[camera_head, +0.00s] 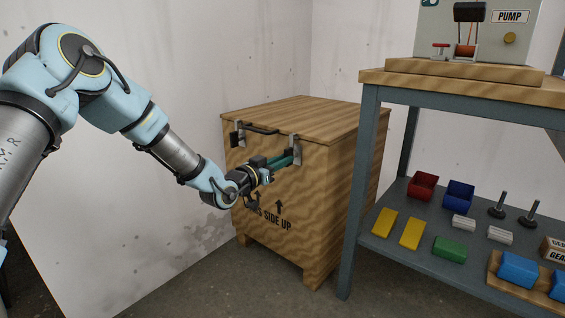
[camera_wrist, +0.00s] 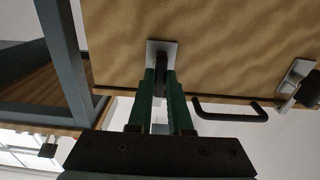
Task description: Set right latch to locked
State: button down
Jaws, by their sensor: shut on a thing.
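The right latch, a pale metal plate with a dark lever, is on the front of a wooden crate (camera_head: 335,180), just below the lid edge. In the head view the latch plate (camera_head: 296,145) shows just above my fingertips. In the wrist view, which looks inverted, the lever (camera_wrist: 159,84) is between the green fingers of my gripper (camera_wrist: 162,85), and the plate (camera_wrist: 162,47) shows beyond them. My gripper (camera_head: 288,158) is shut on the lever. The fingers hide part of the lever, so I cannot tell its exact setting.
A left latch (camera_head: 237,137) and a dark lid handle (camera_head: 262,130) are left of the right latch. A metal-framed workbench (camera_head: 369,150) stands close on the right, with bins and blocks on its lower shelf. The floor before the crate is clear.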

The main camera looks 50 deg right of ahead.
dwell(0.5)
jog(key=c, duration=0.8)
grip_release()
jog(key=shift+c, duration=0.2)
jog(key=a+p, duration=0.2)
jog(key=a, duration=0.9)
